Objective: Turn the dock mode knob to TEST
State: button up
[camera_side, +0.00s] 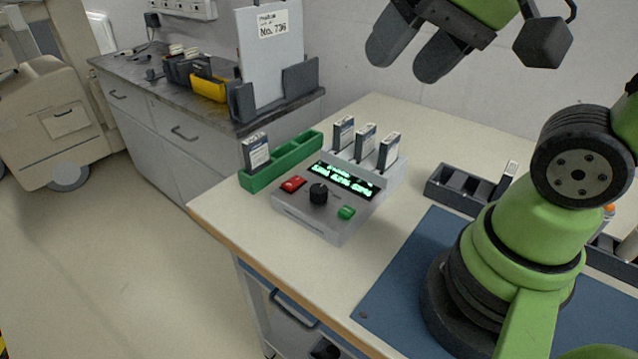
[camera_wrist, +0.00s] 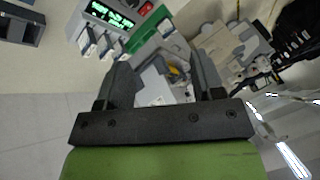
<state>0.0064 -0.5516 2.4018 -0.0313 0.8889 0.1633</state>
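The dock is a grey box (camera_side: 306,226) on the cream table. Its black mode knob (camera_side: 318,193) sits between a red button (camera_side: 293,184) and a green button (camera_side: 346,212), in front of a lit green display (camera_side: 343,181). The knob's pointer and mode marks are too small to read. Three battery packs (camera_side: 365,142) stand in slots behind the display. My gripper (camera_side: 408,58) is high above the back of the table, apart from the dock. Its fingers are spread and empty. The wrist view shows the open gripper (camera_wrist: 162,75) and the display (camera_wrist: 107,14) at the top.
A green tray (camera_side: 285,165) with one pack (camera_side: 255,152) stands left of the dock. A dark tray (camera_side: 447,192) holding one upright item is at right, near a blue mat (camera_side: 400,285). A side counter (camera_side: 140,80) carries a white panel (camera_side: 268,55) and tools.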

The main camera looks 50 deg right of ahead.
jog(key=w+d+f+m+g+h, duration=0.1)
jog(key=w+d+f+m+g, duration=0.15)
jog(key=w+f+m, duration=0.5)
jog(key=m+g, duration=0.3)
jog(key=g, duration=0.1)
send_near(319, 187)
jog(key=shift+s+a+n+h, duration=0.2)
jog(key=shift+a+n+h, duration=0.05)
jog(key=shift+h, duration=0.05)
notch_tip(319, 187, down, 9)
jog(key=shift+f, duration=0.15)
jog(key=c, duration=0.9)
